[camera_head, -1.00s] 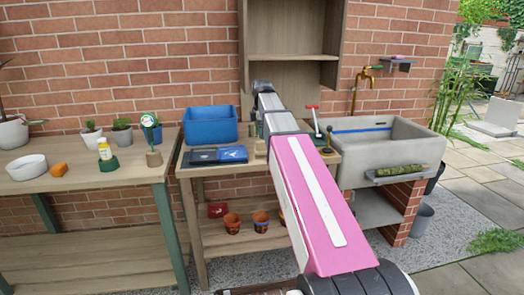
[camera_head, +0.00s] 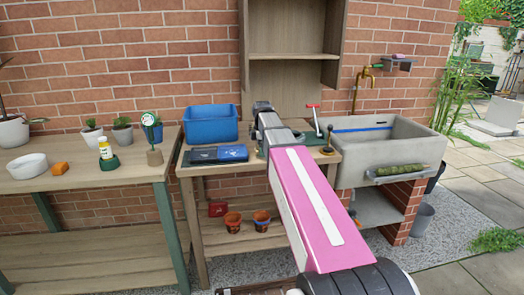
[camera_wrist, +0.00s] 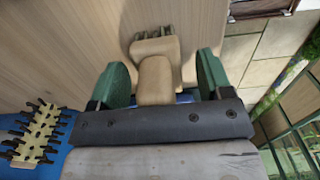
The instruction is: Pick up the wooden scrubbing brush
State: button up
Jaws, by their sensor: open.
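A pale wooden brush (camera_wrist: 156,78) with short dark bristles at its far end lies in the middle of the wrist view. My gripper (camera_wrist: 163,74) has two green fingers, one on each side of the brush's rounded near part. The fingers are apart, with a visible gap to the wood on both sides. The brush's near end is hidden behind the dark gripper bar. In the head view my arm hides the brush and the fingers.
A cream block with dark bristles (camera_wrist: 38,131) lies on a blue surface at left in the wrist view. The blue bin (camera_head: 210,124), blue packet (camera_head: 234,153) and red-handled tool (camera_head: 315,120) stand near my arm. The stone sink (camera_head: 395,150) is at right.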

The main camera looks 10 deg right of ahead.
jog(key=shift+c, duration=0.3)
jog(key=c, duration=1.1)
jog(key=shift+o, duration=0.2)
jog(key=shift+r, duration=0.8)
notch_tip(320, 180, up, 3)
jog(key=shift+f, duration=0.15)
jog(key=s+a+r, duration=0.5)
jog(key=a+r, duration=0.1)
jog(key=a, duration=0.4)
jog(key=shift+s+a+r, duration=0.15)
jog(key=shift+a+r, duration=0.05)
jog(key=shift+r, duration=0.15)
